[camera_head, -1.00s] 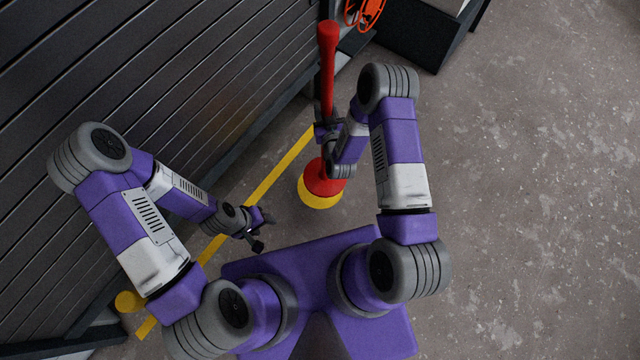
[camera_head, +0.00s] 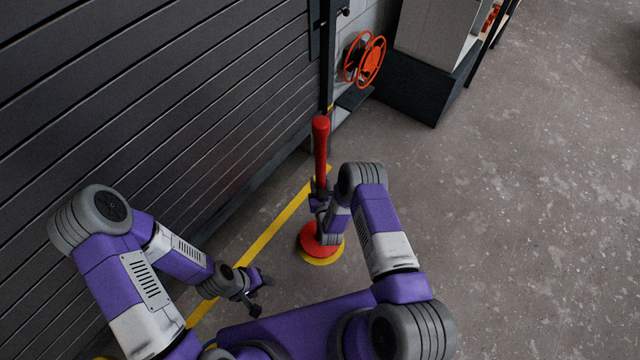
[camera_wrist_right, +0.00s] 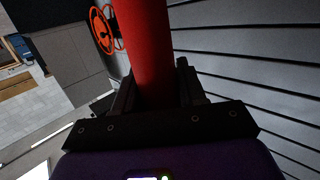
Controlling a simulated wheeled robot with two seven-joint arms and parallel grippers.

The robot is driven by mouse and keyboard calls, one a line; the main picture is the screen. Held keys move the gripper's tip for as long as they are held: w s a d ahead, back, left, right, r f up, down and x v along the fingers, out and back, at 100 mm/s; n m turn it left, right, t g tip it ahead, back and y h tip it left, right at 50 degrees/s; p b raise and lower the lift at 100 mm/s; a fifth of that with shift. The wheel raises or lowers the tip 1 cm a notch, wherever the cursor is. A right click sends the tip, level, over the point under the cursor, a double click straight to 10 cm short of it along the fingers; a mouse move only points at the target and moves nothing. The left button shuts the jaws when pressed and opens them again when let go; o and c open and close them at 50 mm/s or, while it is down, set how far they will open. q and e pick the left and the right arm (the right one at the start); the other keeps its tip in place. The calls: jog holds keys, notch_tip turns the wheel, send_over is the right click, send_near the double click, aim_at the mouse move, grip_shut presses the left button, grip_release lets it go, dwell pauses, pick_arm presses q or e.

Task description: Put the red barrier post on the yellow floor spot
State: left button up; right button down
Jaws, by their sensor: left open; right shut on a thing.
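The red barrier post (camera_head: 320,150) stands roughly upright, with a round red base. The yellow floor spot (camera_head: 322,262) is under that base in the head view; most of it is hidden and a crescent shows at the near side. I cannot tell whether the base touches the floor. My right gripper (camera_head: 320,199) is shut on the post's shaft above the base. In the right wrist view the red shaft (camera_wrist_right: 150,45) runs between the dark fingers. My left gripper (camera_head: 264,295) is open and empty, to the left of and nearer than the spot.
A yellow floor line (camera_head: 265,240) runs along the grey slatted shutter (camera_head: 150,110) at left. An orange reel (camera_head: 365,60) and a dark cabinet (camera_head: 425,85) stand at the back. The concrete floor (camera_head: 530,200) on the right is clear.

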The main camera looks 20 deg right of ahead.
notch_tip(320, 180, down, 3)
jog(key=shift+w+f+b, duration=0.1)
jog(key=shift+f+b, duration=0.1)
jog(key=shift+b, duration=0.6)
jog(key=shift+f, duration=0.1)
jog(key=c, duration=0.6)
grip_release()
jog(key=shift+f, duration=0.15)
jog(key=shift+c, duration=0.2)
